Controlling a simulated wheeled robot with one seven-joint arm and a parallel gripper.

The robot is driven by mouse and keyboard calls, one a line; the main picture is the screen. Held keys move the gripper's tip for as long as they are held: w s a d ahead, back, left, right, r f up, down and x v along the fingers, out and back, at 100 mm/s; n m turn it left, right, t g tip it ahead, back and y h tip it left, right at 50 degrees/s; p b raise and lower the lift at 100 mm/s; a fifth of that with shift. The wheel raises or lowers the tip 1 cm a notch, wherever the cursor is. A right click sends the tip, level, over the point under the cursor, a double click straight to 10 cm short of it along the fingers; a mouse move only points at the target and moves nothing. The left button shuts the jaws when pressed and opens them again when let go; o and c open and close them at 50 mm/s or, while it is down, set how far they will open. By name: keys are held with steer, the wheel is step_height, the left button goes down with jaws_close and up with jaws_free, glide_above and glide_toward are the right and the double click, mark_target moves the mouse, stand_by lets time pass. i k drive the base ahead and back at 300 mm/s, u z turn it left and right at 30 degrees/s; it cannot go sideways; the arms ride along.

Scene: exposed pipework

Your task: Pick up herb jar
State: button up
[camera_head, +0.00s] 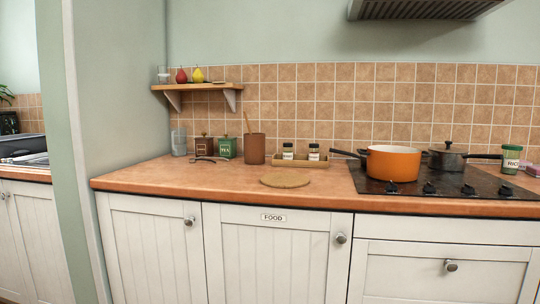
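Two small jars with dark lids and pale labels stand upright side by side in a low wooden tray (290,162) at the back of the counter: a left jar (288,151) and a right jar (314,152). Their labels are too small to read, so I cannot tell which is the herb jar. My gripper is not in view.
A brown utensil pot (255,149) stands left of the tray, and a green tea tin (226,148) beyond it. A round board (285,180) lies in front. An orange pot (393,164) sits right on the hob (430,187), its handle towards the tray. The front left counter is clear.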

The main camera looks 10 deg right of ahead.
mark_target(288, 146)
steer(key=u, duration=0.7)
steer(key=i, duration=0.65)
steer(key=u, duration=0.6)
steer(key=i, duration=0.9)
steer(key=z, duration=0.25)
